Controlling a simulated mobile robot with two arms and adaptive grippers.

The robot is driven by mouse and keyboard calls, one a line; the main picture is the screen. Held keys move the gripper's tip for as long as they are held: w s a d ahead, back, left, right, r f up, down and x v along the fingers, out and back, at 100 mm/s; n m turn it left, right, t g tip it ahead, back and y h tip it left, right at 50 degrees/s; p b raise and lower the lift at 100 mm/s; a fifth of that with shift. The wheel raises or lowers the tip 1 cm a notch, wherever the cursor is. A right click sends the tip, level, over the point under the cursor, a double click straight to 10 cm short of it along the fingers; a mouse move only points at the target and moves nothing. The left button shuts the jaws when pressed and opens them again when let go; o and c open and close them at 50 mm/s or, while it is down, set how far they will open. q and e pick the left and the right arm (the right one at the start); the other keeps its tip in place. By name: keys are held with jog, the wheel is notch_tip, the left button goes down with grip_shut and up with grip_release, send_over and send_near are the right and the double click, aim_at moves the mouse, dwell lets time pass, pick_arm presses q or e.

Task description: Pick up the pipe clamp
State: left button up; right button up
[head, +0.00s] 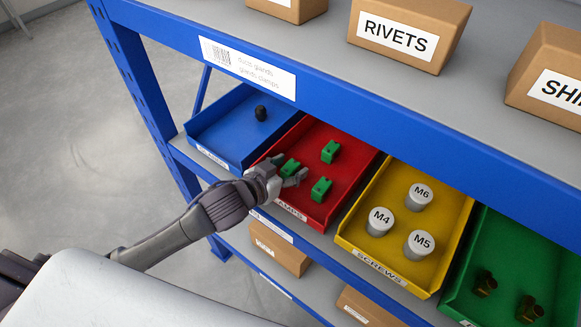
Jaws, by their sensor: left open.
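Several green clamps lie in the red tray (345,172), whose front label is partly covered and ends in "AMPS". One green clamp (330,151) sits toward the back of the tray. Another green clamp (321,189) is nearer the front, right of my gripper. A third green clamp (290,167) is at my left gripper (289,166), between or just beyond its fingertips. My left gripper is open, reaching over the tray's front left edge. I cannot tell if its fingers touch that clamp. My right gripper is not in view.
A blue tray (225,131) with a black part (261,113) stands left. Right are a yellow screws tray (378,245) with several grey cylinders and a green tray (462,290) with brown fittings. A blue shelf beam (350,112) crosses above; boxes stand on the upper shelf.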

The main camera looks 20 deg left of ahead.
pick_arm(q)
jog(key=shift+w+d+f, duration=0.2)
jog(key=shift+w, duration=0.15)
jog(key=shift+s, duration=0.1)
jog(key=shift+c, duration=0.3)
jog(key=c, duration=1.1)
jog(key=shift+r, duration=0.2)
